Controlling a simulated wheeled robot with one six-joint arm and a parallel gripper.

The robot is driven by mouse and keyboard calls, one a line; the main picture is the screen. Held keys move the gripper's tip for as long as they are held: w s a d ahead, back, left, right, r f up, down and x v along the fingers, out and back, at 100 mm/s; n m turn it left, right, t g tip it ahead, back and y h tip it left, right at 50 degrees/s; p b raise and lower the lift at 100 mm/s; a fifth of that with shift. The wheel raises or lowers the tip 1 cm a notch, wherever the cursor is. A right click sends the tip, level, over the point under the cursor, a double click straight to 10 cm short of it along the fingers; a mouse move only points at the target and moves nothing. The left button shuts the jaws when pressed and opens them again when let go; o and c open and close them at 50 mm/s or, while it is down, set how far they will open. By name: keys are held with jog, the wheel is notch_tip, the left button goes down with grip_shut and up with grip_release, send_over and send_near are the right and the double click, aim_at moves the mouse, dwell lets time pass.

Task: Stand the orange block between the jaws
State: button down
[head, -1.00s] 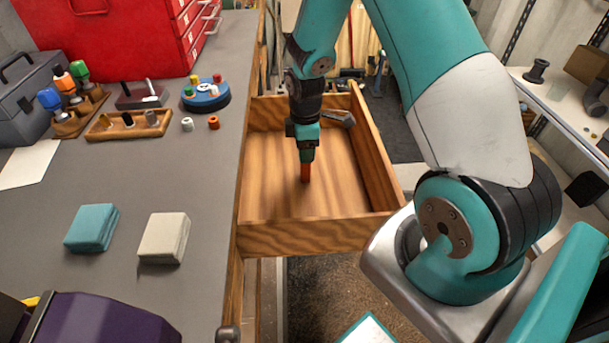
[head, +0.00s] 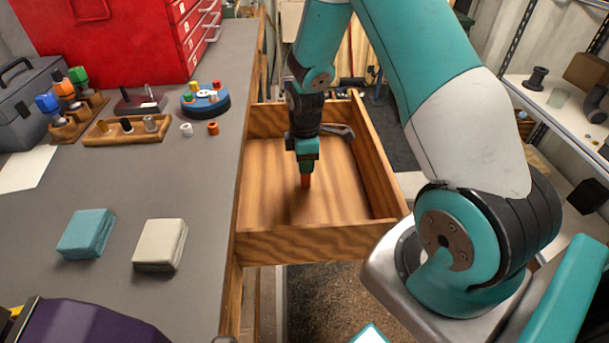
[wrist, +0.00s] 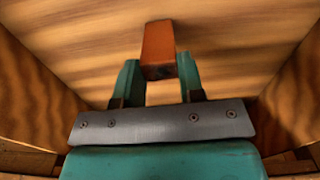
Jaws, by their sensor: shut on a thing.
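The orange block (head: 305,181) is in my gripper (head: 306,166), inside the open wooden drawer. In the wrist view the orange block (wrist: 157,45) reaches out past the two teal fingers of my gripper (wrist: 159,78), which are shut on its near end. The fingers point down into the drawer in the head view. I cannot tell whether the block's lower end touches the drawer floor. No jaws besides my own can be made out for sure; a dark purple thing (head: 85,325) at the lower left is cut off by the frame.
The drawer (head: 310,243) has raised walls on its sides, and a grey metal tool (head: 338,131) lies near its back. On the bench to the left are a teal block (head: 86,235), a cream block (head: 160,246), a wooden rack (head: 127,131) and a blue round holder (head: 205,103).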

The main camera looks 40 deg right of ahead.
jog(key=shift+r+p, duration=1.7)
jog(key=shift+r, duration=0.65)
